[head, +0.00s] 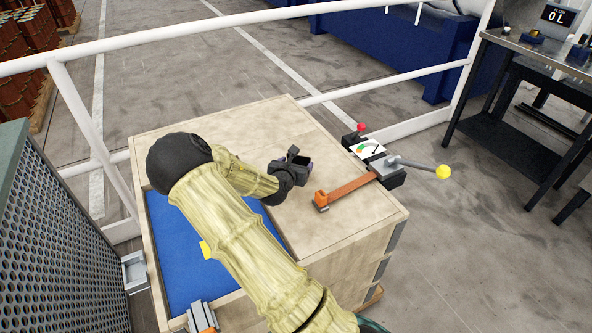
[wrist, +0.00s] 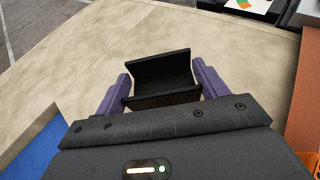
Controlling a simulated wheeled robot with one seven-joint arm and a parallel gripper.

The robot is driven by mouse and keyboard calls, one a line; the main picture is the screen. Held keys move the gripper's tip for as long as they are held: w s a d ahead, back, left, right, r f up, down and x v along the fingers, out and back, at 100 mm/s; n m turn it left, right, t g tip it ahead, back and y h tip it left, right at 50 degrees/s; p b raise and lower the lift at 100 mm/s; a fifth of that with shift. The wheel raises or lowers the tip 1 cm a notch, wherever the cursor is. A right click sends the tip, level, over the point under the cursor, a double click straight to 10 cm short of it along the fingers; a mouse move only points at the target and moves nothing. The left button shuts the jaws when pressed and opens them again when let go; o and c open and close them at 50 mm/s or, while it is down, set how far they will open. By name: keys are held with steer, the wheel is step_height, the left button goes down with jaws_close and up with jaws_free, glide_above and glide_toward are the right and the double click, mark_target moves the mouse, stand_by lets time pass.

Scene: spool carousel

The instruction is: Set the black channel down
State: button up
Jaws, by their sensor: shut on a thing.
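The black channel (wrist: 162,78) is a short dark piece with upright walls and an open trough, seen between the two purple fingers in the wrist view. My gripper (wrist: 160,88) is shut on it, one finger at each end. In the head view my gripper (head: 298,165) is over the pale wooden top (head: 355,215), left of the orange bar. The channel is small and dark there, partly merged with the gripper. I cannot tell whether its underside touches the wood.
A blue mat (head: 180,250) covers the left of the top. An orange bar (head: 348,188) lies to the right, near a lever with a yellow knob (head: 443,172), a dial card (head: 367,148) and a red button (head: 361,127). Bare wood lies behind the gripper. White railings stand beyond.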

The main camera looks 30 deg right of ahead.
steer(key=shift+f, duration=1.05)
steer(key=shift+d+f, duration=0.1)
steer(key=shift+f, duration=0.05)
steer(key=o, duration=1)
steer(key=shift+c, duration=0.2)
steer(key=shift+s+r, duration=0.1)
steer(key=shift+r, duration=0.1)
steer(key=p+v, duration=0.1)
steer(key=v, duration=1.1)
